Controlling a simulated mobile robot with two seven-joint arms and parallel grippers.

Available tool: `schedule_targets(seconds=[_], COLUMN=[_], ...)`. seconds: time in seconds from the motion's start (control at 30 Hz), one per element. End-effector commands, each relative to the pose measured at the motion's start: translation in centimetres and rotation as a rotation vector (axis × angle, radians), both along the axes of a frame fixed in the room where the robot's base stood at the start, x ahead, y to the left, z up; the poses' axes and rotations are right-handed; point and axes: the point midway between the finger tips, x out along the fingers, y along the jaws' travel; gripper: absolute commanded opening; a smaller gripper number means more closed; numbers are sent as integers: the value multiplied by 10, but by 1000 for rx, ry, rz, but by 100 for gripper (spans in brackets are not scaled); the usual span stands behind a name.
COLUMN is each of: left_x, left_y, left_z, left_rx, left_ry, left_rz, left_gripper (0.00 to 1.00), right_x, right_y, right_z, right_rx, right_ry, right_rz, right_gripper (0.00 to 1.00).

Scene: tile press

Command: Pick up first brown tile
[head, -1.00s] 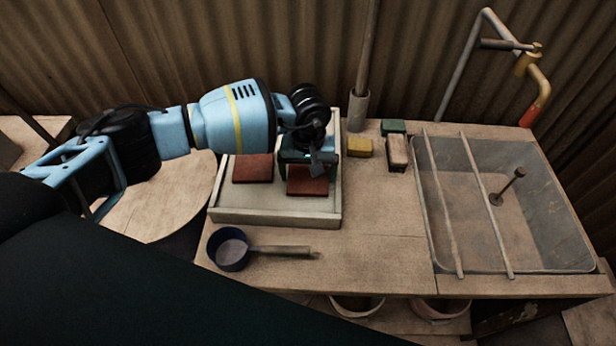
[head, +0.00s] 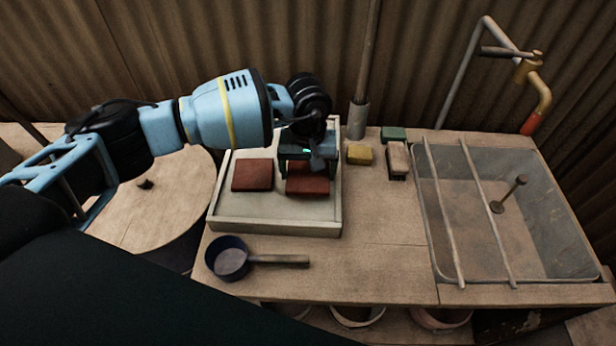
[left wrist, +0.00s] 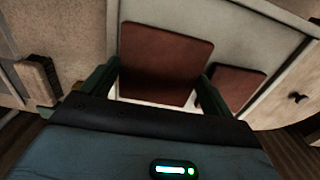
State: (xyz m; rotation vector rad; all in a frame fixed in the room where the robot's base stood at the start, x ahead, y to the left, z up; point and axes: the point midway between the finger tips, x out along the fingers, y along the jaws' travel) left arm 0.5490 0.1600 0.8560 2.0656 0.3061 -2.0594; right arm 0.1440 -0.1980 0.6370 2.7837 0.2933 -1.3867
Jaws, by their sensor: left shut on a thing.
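My left gripper (head: 307,170) points down over the right half of the pale shallow tray (head: 275,220). It is shut on a flat brown tile (head: 308,187), which also lies between the two fingers in the left wrist view (left wrist: 165,60). The gripper covers the tile's far part in the head view. The tile looks slightly raised, but its gap to the tray floor is hard to tell. A second brown tile (head: 252,175) lies flat in the tray to the left; it also shows in the left wrist view (left wrist: 238,88). My right gripper is not in view.
A dark pan (head: 228,260) lies in front of the tray. A yellow block (head: 359,154), a brush-like block (head: 397,158) and a green block (head: 393,133) sit to the right. A basin (head: 545,225) with two rods is farther right. A round table (head: 150,215) stands left.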

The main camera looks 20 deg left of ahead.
Motion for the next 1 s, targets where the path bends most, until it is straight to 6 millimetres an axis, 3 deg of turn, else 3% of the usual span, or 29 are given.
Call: schedule_targets(seconds=[0.23,0.6,0.8,1.0], left_x=[-49,-123,-145,-153], left_y=[-14,-36,-43,-45], left_z=[3,9,11,12], left_rx=[-2,-2,-1,-1], left_ry=[3,4,3,2], left_rz=[-6,-5,-3,-1], left_gripper=[57,57,57,57], right_x=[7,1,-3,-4], right_y=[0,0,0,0], right_z=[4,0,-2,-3], right_rx=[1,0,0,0], right_ry=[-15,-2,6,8], right_rz=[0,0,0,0], right_gripper=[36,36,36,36])
